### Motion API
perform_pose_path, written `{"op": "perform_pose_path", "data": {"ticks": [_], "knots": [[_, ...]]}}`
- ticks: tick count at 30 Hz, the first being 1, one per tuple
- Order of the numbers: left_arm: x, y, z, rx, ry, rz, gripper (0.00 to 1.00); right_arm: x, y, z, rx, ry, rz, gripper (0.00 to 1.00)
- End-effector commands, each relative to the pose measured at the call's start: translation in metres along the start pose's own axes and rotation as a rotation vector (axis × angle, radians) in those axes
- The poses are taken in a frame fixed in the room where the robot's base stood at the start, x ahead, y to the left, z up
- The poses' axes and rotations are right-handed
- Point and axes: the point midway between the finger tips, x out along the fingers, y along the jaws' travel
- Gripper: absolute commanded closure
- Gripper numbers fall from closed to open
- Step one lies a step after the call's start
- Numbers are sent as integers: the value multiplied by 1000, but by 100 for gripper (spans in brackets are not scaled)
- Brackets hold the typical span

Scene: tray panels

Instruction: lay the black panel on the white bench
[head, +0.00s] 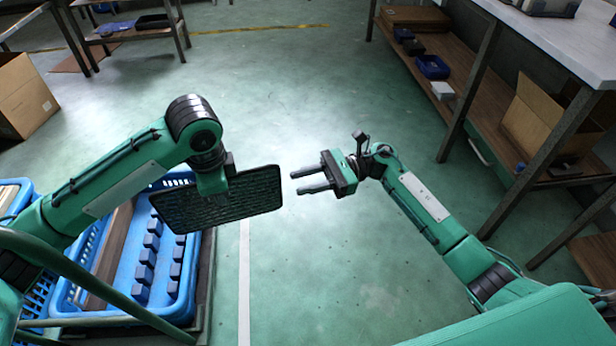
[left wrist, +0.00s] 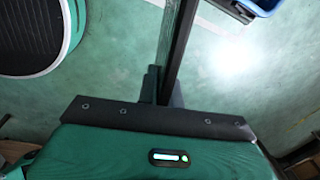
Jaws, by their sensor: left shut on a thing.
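The black panel (head: 255,192) is a dark, perforated rectangular plate with rounded corners. My left gripper (head: 222,180) is shut on its upper edge and holds it, tilted, in the air; in the head view it covers part of the blue crate. In the left wrist view the panel (left wrist: 179,45) shows nearly edge-on between the fingers of the left gripper (left wrist: 162,88). My right gripper (head: 296,181) is open and empty, to the right of the panel and apart from it. The white bench (head: 560,34) stands at the upper right, only partly in view.
A blue crate (head: 186,302) with several dark blue blocks stands at the lower left. Under the bench, a wooden shelf (head: 440,70) carries small bins and a cardboard box (head: 541,120). Bench legs stand at the right. The green floor in the middle is clear.

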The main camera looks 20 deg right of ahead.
Motion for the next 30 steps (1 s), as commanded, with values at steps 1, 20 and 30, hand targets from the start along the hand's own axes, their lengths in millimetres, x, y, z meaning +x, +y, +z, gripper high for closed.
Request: {"op": "perform_pose_path", "data": {"ticks": [1, 20, 30], "knots": [[0, 0, 0, 0, 0, 0, 100, -4, -5, -2, -14, 12, 4, 67], [0, 0, 0, 0, 0, 0, 100, 73, -9, -8, -37, 28, 13, 67], [0, 0, 0, 0, 0, 0, 100, 109, -9, -10, -36, 30, 11, 67]]}}
